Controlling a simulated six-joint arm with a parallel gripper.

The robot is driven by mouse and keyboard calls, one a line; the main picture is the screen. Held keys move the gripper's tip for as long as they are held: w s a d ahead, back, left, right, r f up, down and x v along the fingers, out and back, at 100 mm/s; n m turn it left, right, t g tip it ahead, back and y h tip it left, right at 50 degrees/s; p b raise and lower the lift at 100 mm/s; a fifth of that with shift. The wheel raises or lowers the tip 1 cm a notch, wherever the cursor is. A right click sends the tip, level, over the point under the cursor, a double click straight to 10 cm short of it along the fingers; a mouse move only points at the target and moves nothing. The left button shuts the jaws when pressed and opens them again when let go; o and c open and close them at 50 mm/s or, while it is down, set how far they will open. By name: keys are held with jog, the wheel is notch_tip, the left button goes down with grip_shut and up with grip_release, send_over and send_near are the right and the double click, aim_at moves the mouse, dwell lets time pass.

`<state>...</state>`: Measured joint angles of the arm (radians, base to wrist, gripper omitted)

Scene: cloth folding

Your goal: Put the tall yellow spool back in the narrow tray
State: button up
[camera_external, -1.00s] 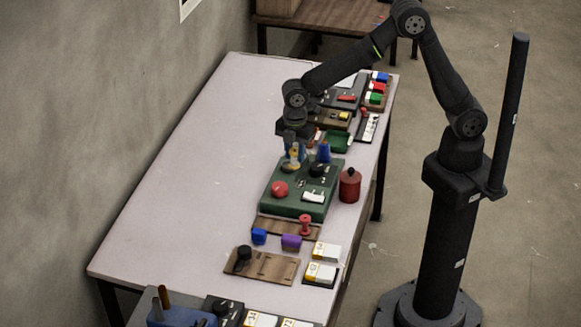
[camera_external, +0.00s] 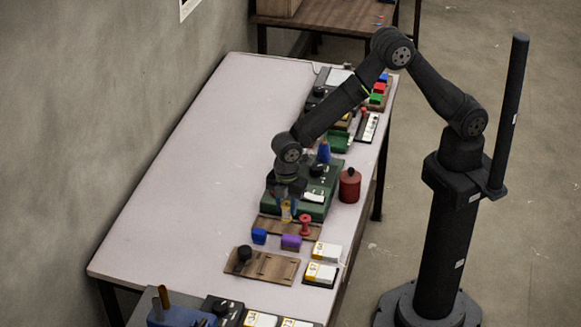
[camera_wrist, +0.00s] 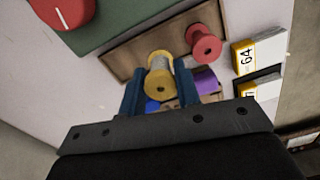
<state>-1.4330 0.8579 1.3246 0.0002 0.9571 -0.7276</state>
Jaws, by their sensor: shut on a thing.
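The yellow spool (camera_external: 286,211) is upright between the fingers of my gripper (camera_external: 287,207), which is shut on it. The spool also shows in the wrist view (camera_wrist: 159,78), between the two blue fingers (camera_wrist: 160,88). It is over the narrow brown wooden tray (camera_external: 270,228), toward its left-middle part. I cannot tell whether its base touches the tray. A red spool (camera_external: 305,224) stands at the tray's right end, and shows in the wrist view (camera_wrist: 204,44) just right of the yellow spool.
A green box (camera_external: 314,209) with a red knob (camera_wrist: 62,12) lies behind the tray. White-yellow boxes (camera_external: 326,252) stand at the right edge. The table's left side is clear.

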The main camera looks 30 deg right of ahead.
aim_at(287, 215)
jog(key=shift+f, duration=1.8)
jog(key=shift+f, duration=0.1)
jog(key=o, duration=0.8)
notch_tip(287, 215, up, 12)
jog(key=shift+r, duration=0.15)
notch_tip(287, 215, down, 13)
jog(key=shift+d+r, duration=0.1)
jog(key=shift+r, duration=2.15)
